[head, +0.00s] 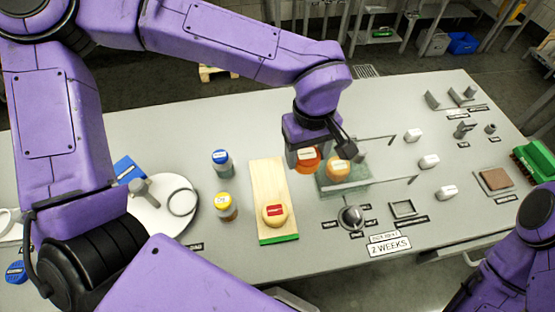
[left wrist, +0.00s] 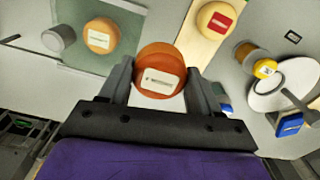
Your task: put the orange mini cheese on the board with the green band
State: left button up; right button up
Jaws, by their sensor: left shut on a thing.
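My left gripper (head: 312,158) is shut on the orange mini cheese (head: 306,153), which has a white label. In the left wrist view the orange mini cheese (left wrist: 160,72) sits between both fingers. It appears between the board and the green mat; its height above the table is hard to tell. The wooden board (head: 265,178) has a green band along its near end. A yellow cheese with a red label (head: 275,217) stands on the board's near half; the far half is bare. My right gripper is out of view; only part of that arm shows at lower right.
Blue-capped (head: 221,168) and yellow-capped (head: 227,212) jars stand left of the board. A knob (head: 351,217) and thin rails lie to the right.

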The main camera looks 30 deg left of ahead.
pick_arm(q)
jog(key=a+f, duration=0.2)
jog(key=a, duration=0.1)
jog(key=a+f+p, duration=0.1)
jog(key=a+f, duration=0.4)
jog(key=a, duration=0.1)
jog(key=shift+w+a+f+p, duration=0.2)
jog(key=shift+w+f+p, duration=0.05)
jog(key=shift+f+p, duration=0.1)
jog(key=f, duration=0.2)
jog(key=shift+s+a+f, duration=0.25)
jog(key=shift+s+f, duration=0.25)
jog(key=shift+w+d+f, duration=0.1)
jog(key=shift+w+f, duration=0.05)
jog(key=shift+w, duration=0.05)
jog(key=o, duration=1.1)
jog(key=shift+s, duration=0.1)
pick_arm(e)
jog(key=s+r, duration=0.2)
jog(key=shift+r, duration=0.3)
